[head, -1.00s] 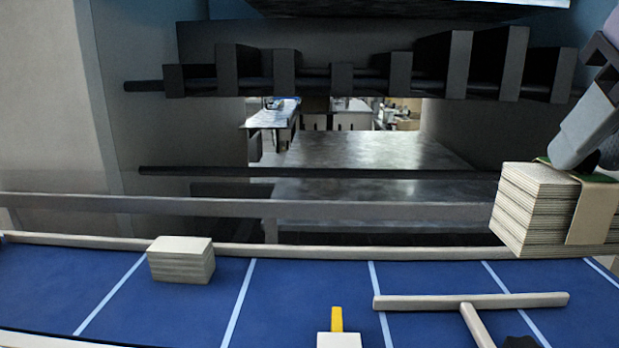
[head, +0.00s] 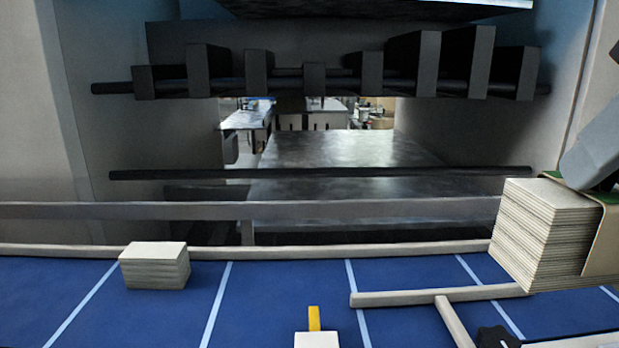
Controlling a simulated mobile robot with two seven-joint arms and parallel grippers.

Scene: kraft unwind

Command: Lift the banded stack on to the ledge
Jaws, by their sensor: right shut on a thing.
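The banded stack (head: 540,235) is a thick pile of cream sheets with a tan band (head: 606,238) around it, at the right edge of the head view. Its right end is cut off by the picture edge. My right gripper (head: 592,178) comes down from the upper right and is shut on the stack at its banded part. Its fingertips are mostly hidden. The stack appears held over the blue surface; I cannot tell its exact height. I cannot tell for sure which edge is the ledge. My left gripper is not in view.
A smaller cream stack (head: 155,267) sits on the blue surface (head: 270,300) at left. A pale T-shaped bar (head: 420,297) lies below the banded stack, with a black knob (head: 497,338) nearby. A grey rail (head: 350,210) and a dark machine frame (head: 300,45) stand behind.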

